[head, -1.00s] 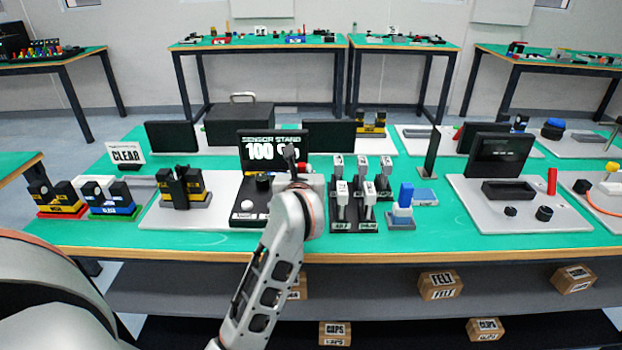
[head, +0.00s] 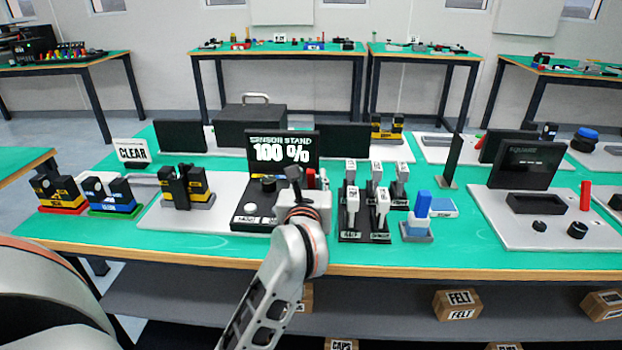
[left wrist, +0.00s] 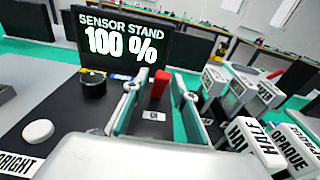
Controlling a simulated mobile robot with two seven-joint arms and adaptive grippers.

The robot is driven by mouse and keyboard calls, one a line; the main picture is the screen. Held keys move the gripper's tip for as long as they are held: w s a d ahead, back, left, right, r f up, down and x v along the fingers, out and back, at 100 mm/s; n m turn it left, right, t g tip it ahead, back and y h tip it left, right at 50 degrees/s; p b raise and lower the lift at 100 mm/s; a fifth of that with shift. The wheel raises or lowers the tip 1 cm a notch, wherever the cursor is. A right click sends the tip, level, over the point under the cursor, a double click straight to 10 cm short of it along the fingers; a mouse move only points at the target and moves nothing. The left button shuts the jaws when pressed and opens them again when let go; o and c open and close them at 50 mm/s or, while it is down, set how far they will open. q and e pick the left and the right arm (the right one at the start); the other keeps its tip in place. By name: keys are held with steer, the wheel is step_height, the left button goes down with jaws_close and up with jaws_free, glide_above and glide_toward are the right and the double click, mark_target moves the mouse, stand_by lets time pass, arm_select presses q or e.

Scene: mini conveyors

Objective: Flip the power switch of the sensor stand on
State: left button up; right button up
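The sensor stand has a black screen (head: 284,152) lit with "SENSOR STAND 100 %"; the screen also shows in the left wrist view (left wrist: 123,45). On its dark panel are a black knob (left wrist: 93,84) and a white round button (left wrist: 38,131). A red upright switch piece (left wrist: 160,82) stands at the panel's right side, with a small white label in front. My left gripper (left wrist: 161,96) is open, one finger on each side of the red piece, with visible gaps. In the head view my left gripper (head: 308,187) partly covers the panel's right end. My right gripper is not in view.
A rack of labelled sample pieces (head: 366,222) stands close to the right of my left gripper. A blue block on a grey stand (head: 419,216) is farther right. A CLEAR sign (head: 132,152) and dark-and-yellow fixtures (head: 185,187) stand left. Screens and a black case (head: 250,124) are behind.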

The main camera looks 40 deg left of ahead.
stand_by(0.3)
arm_select(q)
steer(key=v, duration=1.2)
